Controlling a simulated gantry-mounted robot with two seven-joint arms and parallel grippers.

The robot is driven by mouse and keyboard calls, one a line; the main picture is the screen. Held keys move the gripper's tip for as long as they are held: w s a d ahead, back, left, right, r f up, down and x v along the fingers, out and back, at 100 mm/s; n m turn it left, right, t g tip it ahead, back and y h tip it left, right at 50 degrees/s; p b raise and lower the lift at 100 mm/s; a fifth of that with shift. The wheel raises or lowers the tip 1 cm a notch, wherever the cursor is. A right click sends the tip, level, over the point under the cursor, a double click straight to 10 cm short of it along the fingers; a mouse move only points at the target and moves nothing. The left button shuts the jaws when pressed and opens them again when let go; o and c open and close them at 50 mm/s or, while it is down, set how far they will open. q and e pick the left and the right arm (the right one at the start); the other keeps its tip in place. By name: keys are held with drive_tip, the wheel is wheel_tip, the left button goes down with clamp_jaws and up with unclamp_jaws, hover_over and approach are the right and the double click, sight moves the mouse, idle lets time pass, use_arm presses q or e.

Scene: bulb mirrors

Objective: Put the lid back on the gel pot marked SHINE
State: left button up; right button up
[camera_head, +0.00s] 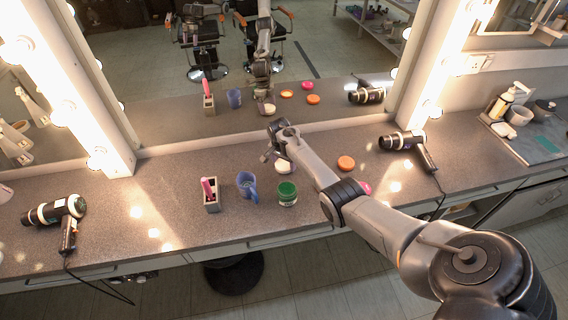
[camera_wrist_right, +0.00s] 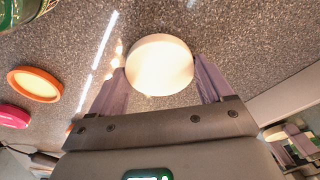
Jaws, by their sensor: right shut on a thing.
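A green pot (camera_head: 287,193) stands on the counter near its front edge; I cannot read any marking on it. Part of a green pot (camera_wrist_right: 22,10) shows at the top left of the right wrist view. My right gripper (camera_head: 272,157) is behind the pot, near the mirror. It is shut on a round white lid (camera_wrist_right: 160,66), with one finger on each side. The white lid also shows in the head view (camera_head: 285,167). An orange lid (camera_head: 346,162) and a pink lid (camera_head: 365,188), partly behind my arm, lie to the right. My left gripper is not in view.
A blue mug (camera_head: 246,186) stands just left of the pot, then a small holder (camera_head: 211,200) with a pink item. Hair dryers lie at the left (camera_head: 62,215) and right (camera_head: 408,145). The mirror (camera_head: 200,110) rises behind the counter. The counter between left dryer and holder is clear.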

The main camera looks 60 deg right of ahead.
sight(286, 166)
drive_tip(key=r+p, duration=0.1)
drive_tip(key=r, duration=0.1)
drive_tip(key=s+r+p, duration=0.1)
drive_tip(key=r, duration=0.1)
drive_tip(key=shift+s+a+r, duration=0.2)
drive_tip(key=s+a+r+p, duration=0.2)
drive_tip(key=s+r, duration=0.3)
drive_tip(key=s, duration=0.5)
drive_tip(key=shift+a+r, duration=0.3)
